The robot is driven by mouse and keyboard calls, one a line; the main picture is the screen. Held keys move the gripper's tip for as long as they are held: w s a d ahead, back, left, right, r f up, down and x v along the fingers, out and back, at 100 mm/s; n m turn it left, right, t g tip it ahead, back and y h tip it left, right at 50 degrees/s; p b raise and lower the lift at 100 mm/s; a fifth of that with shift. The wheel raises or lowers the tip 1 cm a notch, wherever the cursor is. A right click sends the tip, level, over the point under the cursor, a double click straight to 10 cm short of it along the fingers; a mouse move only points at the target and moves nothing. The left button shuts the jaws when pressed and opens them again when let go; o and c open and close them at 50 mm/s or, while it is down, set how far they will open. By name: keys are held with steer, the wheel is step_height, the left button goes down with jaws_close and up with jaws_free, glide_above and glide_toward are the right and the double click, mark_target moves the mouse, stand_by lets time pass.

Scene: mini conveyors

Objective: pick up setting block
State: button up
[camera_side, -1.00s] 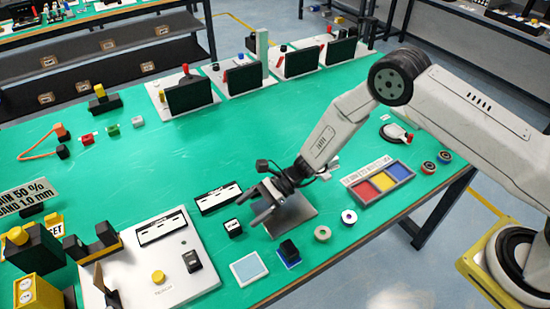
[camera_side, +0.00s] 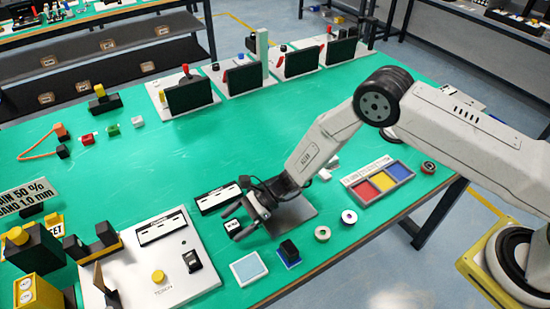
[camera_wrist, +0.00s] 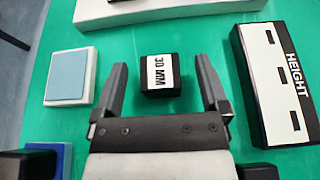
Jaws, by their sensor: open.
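The setting block, a small black block with a white label reading "30 MM" (camera_wrist: 160,74), lies on the green table in the wrist view. It also shows in the side view as a small black block (camera_side: 232,226). My gripper (camera_wrist: 163,85) is open, with one finger on either side of the block and apart from it. In the side view my gripper (camera_side: 246,222) is low over the table by the block. No contact with the block shows.
A black slotted bar labelled "HEIGHT" (camera_wrist: 274,85) lies to the right in the wrist view. A white pad with a light blue top (camera_wrist: 70,80) lies to the left. A control panel (camera_side: 185,270) and a tray of coloured squares (camera_side: 386,190) stand nearby.

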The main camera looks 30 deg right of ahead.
jaws_close()
steer(key=shift+r, duration=0.15)
stand_by(0.4)
steer(key=shift+r, duration=0.7)
steer(key=s+d+r, duration=0.7)
steer(key=s+r, duration=0.4)
steer(key=s, duration=0.1)
steer(key=shift+r, duration=0.15)
